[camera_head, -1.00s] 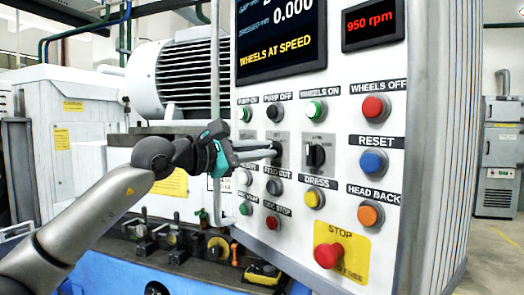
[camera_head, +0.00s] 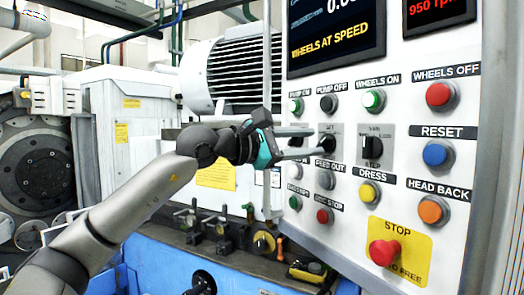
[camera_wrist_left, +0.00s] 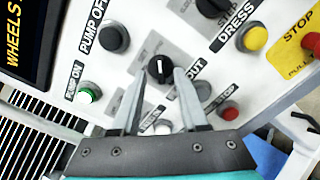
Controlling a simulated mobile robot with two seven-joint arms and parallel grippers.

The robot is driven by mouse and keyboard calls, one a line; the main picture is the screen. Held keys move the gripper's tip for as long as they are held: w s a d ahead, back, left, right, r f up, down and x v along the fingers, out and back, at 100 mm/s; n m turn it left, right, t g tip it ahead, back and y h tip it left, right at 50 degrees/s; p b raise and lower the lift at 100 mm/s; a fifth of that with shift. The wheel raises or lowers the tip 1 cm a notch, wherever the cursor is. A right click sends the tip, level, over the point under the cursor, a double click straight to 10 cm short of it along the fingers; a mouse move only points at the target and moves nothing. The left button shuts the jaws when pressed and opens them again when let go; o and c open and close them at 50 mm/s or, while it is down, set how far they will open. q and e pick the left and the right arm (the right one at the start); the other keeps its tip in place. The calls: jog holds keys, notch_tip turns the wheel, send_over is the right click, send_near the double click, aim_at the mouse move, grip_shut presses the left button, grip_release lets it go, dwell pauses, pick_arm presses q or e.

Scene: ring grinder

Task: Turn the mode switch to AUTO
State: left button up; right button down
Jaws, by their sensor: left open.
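Nothing is held. My right gripper is out of view.
A red STOP button (camera_head: 384,252) sticks out at the lower right. A grey vertical pipe (camera_head: 267,60) runs left of the panel.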

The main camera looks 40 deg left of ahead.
pick_arm(q)
jog(key=b+v, duration=1.1)
jog(key=v, duration=0.2)
jog(key=shift+s, duration=0.1)
dwell(0.3)
